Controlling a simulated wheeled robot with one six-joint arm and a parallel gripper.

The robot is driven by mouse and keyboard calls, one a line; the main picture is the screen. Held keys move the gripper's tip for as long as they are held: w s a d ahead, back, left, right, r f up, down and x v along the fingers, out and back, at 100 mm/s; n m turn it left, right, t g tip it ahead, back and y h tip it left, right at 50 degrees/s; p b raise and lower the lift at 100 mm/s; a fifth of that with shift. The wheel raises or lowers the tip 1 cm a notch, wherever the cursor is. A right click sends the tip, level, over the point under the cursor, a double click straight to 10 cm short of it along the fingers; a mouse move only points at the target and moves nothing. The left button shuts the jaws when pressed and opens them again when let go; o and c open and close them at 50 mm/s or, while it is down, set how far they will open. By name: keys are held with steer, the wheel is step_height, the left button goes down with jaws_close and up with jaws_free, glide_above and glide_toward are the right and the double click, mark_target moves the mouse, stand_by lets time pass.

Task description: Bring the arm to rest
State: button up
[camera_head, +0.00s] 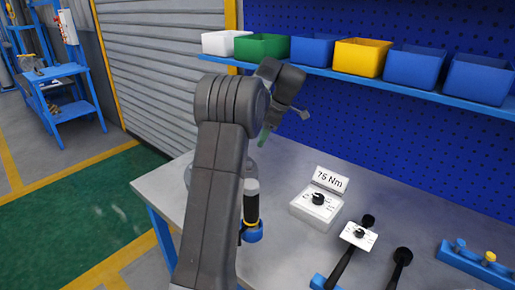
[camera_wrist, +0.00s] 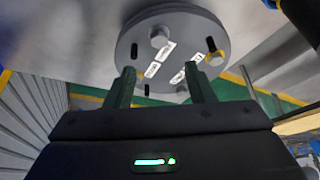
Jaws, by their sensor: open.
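My gripper (camera_wrist: 161,80) is open in the wrist view, its two dark green fingers apart with nothing between them. Beyond the fingertips is a round grey flange (camera_wrist: 180,22) with slots, a bolt head, brass-coloured pieces and white labels. In the head view my gripper (camera_head: 264,138) is small and partly hidden behind my own dark grey arm, above the workbench (camera_head: 385,225). The grey flanged shell (camera_head: 250,168) is mostly hidden behind my arm there. I cannot tell whether the fingertips touch it.
A black and yellow tool (camera_head: 251,205) stands in a blue holder beside my arm. A white box with a dial (camera_head: 316,207) has a "76 Nm" sign (camera_head: 330,180). Black-handled tools (camera_head: 343,267) and a blue rack (camera_head: 475,264) are to the right. Bins (camera_head: 361,57) line the shelf above.

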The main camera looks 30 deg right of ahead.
steer(key=shift+v, duration=1)
steer(key=x, duration=1.3)
steer(key=shift+w+a+f, duration=0.1)
steer(key=shift+f, duration=0.25)
steer(key=shift+r, duration=0.15)
